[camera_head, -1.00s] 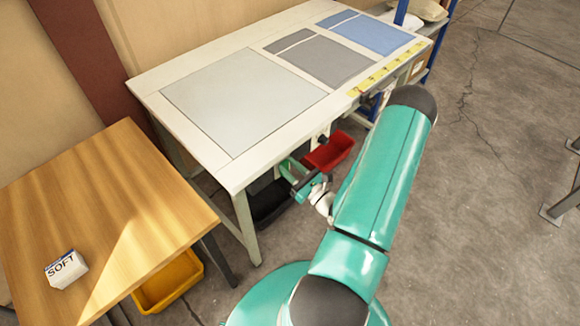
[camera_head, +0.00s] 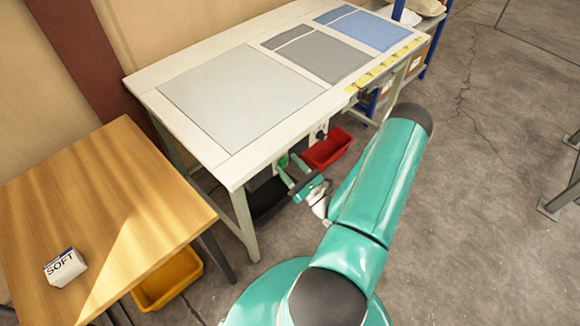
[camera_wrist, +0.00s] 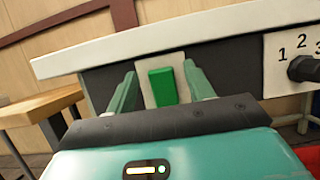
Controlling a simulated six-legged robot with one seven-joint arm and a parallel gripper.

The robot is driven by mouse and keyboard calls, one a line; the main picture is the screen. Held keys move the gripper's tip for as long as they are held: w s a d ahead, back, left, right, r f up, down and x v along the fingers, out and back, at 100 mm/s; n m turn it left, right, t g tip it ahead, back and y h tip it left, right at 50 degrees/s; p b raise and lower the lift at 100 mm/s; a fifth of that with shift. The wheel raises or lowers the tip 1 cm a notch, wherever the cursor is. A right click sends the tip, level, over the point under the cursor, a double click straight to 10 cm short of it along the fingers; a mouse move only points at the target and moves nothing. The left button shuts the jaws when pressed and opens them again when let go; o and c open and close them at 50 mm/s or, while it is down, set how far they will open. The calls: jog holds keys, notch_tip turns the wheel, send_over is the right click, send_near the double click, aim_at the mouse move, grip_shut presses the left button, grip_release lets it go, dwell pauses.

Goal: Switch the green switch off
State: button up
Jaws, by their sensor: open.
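The green switch (camera_wrist: 163,86) is a green rocker on a pale plate, on the dark panel under the front edge of the white table. In the wrist view it shows between my two open fingers, beyond their tips. My gripper (camera_wrist: 160,82) is open and empty and faces the switch. In the head view my gripper (camera_head: 296,178) is at the table's front edge, and a bit of green (camera_head: 283,161) shows near its fingertips. I cannot tell whether the fingers touch the panel. The switch's tilt is too small to read.
A black dial (camera_wrist: 303,68) on a numbered plate is right of the switch. A red bin (camera_head: 327,150) and a dark bin (camera_head: 268,196) stand below the white table (camera_head: 190,143). A wooden table (camera_head: 150,190) with a SOFT box (camera_head: 65,268) and a yellow bin (camera_head: 168,280) are at left.

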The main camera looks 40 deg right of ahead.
jog(key=v, duration=1.3)
jog(key=shift+s+f, duration=0.15)
jog(key=shift+s, duration=0.2)
jog(key=w+a+r+n+g+y, duration=0.4)
jog(key=a+r+n+g+y, duration=0.35)
jog(key=r+n+g, duration=0.3)
jog(key=w+a+r+n+g+y, duration=0.4)
jog(key=a+r+n+g+y, duration=0.2)
jog(key=a+r+n+g, duration=0.4)
jog(key=s+a+r+n+t+h, duration=0.1)
jog(key=s+a+r+n+h, duration=0.1)
jog(key=a+r+n+h, duration=0.3)
jog(key=s+a+r+n+t+h, duration=0.2)
jog(key=a+r+n+h, duration=0.3)
jog(key=r+n+h, duration=0.4)
notch_tip(320, 180, up, 5)
jog(key=shift+s+f+n, duration=0.1)
jog(key=shift+s+n, duration=0.45)
jog(key=shift+s, duration=0.05)
jog(key=shift+t, duration=0.25)
